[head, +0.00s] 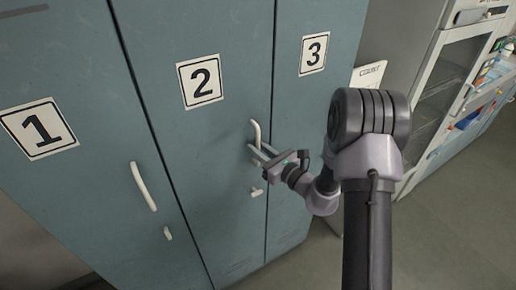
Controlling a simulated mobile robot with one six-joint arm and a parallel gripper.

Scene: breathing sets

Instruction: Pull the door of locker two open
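Locker two is the middle blue-grey door (215,140), with a white plate bearing a black 2. It stands closed, flush with its neighbours. Its pale curved handle (256,132) is near the door's right edge, and a small pale latch (256,191) sits below it. My gripper (257,150) is at the lower part of the handle, with its fingers pointing at the door. The fingers look apart, one on each side of the handle, and I see no clear grip on it. The fingers cover the handle's lower end.
Locker one (75,150) is on the left with its own handle (143,186). Locker three (312,100) is on the right, partly behind my arm. A glass-fronted cabinet (440,85) and a counter with small items stand further right. The grey floor (450,225) at lower right is clear.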

